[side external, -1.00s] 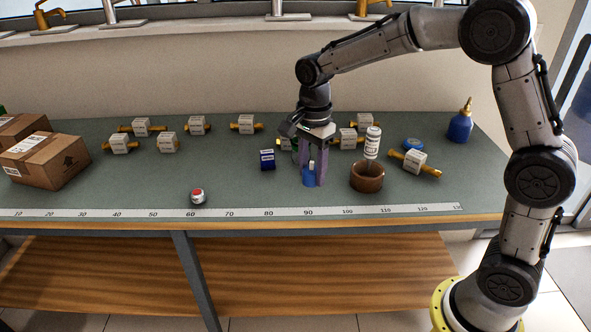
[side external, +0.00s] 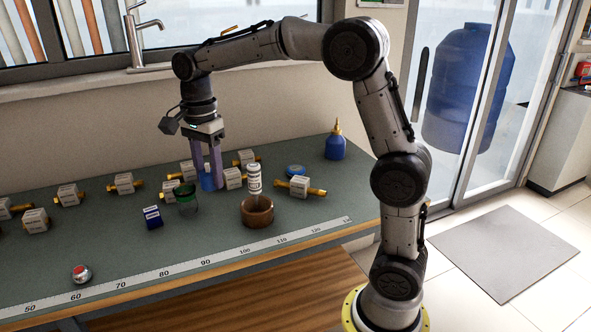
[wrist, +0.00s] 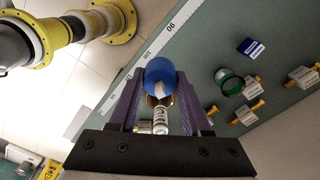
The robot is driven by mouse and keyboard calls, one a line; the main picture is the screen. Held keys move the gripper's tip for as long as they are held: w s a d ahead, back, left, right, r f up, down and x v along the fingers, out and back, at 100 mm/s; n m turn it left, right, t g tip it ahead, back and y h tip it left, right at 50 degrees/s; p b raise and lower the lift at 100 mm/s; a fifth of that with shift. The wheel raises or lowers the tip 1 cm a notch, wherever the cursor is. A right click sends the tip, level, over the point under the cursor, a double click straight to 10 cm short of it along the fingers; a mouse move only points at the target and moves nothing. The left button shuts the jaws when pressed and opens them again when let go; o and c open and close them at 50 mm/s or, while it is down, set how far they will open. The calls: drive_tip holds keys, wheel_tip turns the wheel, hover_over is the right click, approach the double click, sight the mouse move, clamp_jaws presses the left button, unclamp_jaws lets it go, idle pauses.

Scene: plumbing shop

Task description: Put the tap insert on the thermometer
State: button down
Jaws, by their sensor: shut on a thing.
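My gripper (side external: 208,182) points down, shut on a blue rounded piece with a pale stem, which I take to be the tap insert (side external: 207,181). It also shows between the fingertips in the wrist view (wrist: 158,72), partly covered by the fingers in the side view. It appears held above the bench. I cannot tell for certain which thing is the thermometer. A small blue block with a white label (side external: 152,217) stands left of my gripper, and a round silver and red piece (side external: 82,273) lies near the front edge.
A green-rimmed glass jar (side external: 187,203) stands left of my gripper. A brown bowl (side external: 257,212) with an upright white labelled cylinder (side external: 254,180) is to its right. Several brass-ended fittings with white blocks (side external: 299,186) lie around. The front strip near the ruler (side external: 200,263) is mostly clear.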

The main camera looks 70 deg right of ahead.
drive_tip(key=s+d+m, duration=0.3)
drive_tip(key=s+d, duration=0.1)
drive_tip(key=d, duration=0.7)
drive_tip(key=s+d+m, duration=0.3)
drive_tip(key=s+d, duration=0.1)
drive_tip(key=d, duration=0.7)
drive_tip(key=s+d+m, duration=0.4)
drive_tip(key=d, duration=0.7)
hover_over(297, 168)
drive_tip(key=shift+n, duration=0.3)
wheel_tip(297, 168, down, 15)
drive_tip(key=shift+f, duration=1.6)
drive_tip(key=shift+f, duration=0.1)
